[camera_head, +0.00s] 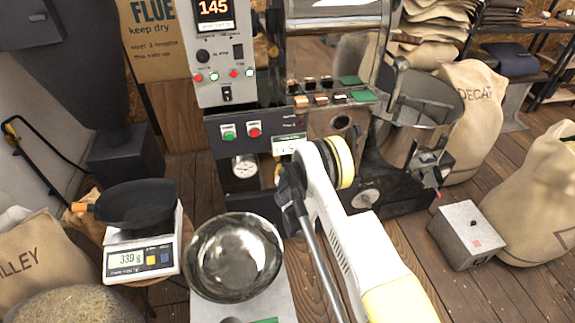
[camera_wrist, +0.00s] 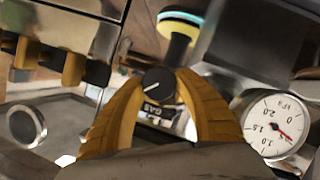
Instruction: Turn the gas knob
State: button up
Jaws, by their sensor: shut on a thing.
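The gas knob (camera_wrist: 158,84) is a round black knob with a white pointer line, above a label reading GAS in the wrist view. My gripper (camera_wrist: 160,80) has its two ribbed yellow fingers on either side of the knob, shut on it. The pointer line slants in this tilted view. In the head view my white arm hides the knob, and only a bit of yellow finger shows at the front of the roaster (camera_head: 317,120).
A pressure gauge (camera_wrist: 275,125) is close to the right of my fingers; it also shows in the head view (camera_head: 245,167). A steel bowl (camera_head: 234,257) and a scale (camera_head: 143,258) with a black scoop (camera_head: 137,203) stand at the front left. A grey box (camera_head: 467,235) stands at the right.

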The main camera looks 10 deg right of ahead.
jog(key=shift+w+r, duration=0.1)
jog(key=o, duration=1.2)
